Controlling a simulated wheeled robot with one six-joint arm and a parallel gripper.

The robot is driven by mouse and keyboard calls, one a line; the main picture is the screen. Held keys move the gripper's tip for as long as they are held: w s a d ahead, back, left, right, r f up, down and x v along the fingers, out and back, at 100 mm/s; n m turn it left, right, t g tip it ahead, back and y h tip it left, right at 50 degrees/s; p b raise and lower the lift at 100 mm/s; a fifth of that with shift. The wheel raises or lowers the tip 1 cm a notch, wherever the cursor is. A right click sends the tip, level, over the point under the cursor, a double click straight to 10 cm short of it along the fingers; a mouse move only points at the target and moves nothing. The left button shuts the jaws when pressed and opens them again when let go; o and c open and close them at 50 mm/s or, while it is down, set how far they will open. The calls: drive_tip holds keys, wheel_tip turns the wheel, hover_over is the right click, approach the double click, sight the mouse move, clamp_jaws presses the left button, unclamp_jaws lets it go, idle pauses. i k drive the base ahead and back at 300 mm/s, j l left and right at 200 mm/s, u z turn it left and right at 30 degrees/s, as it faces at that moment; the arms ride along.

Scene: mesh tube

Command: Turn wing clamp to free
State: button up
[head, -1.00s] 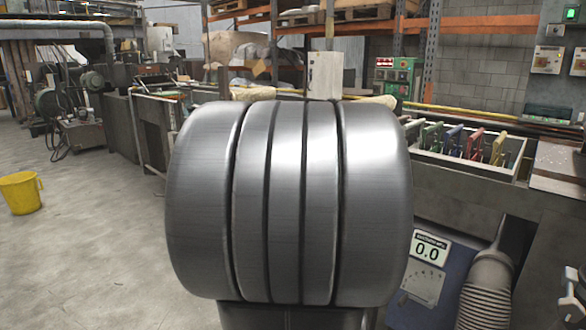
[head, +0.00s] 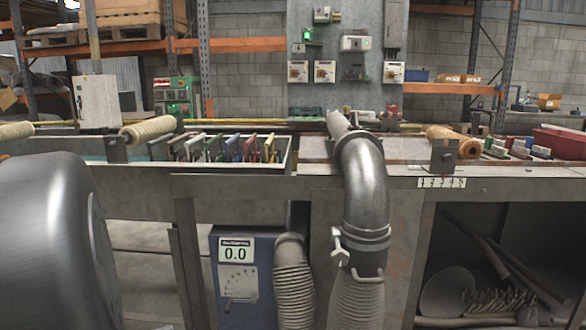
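The wing clamp (head: 340,246) is a small pale grey fitting with a lever-like wing, on the left side of a metal band. The band goes around the lower end of a curved grey metal pipe (head: 366,195), where it meets a ribbed hose (head: 357,302). The wing stands out to the left of the pipe, tilted. I cannot tell how tight the clamp is. My gripper is not in view. A large brushed-metal rounded body, probably part of my arm, fills the lower left, well apart from the clamp.
A blue box (head: 226,297) with a "0.0" display and a second ribbed hose (head: 293,284) stand left of the clamp. A tray (head: 286,166) of coloured-handled tools is on the bench. An open shelf bay (head: 450,240) holding tools lies right.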

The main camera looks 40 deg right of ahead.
sight(354, 126)
drive_tip(key=z, duration=1.65)
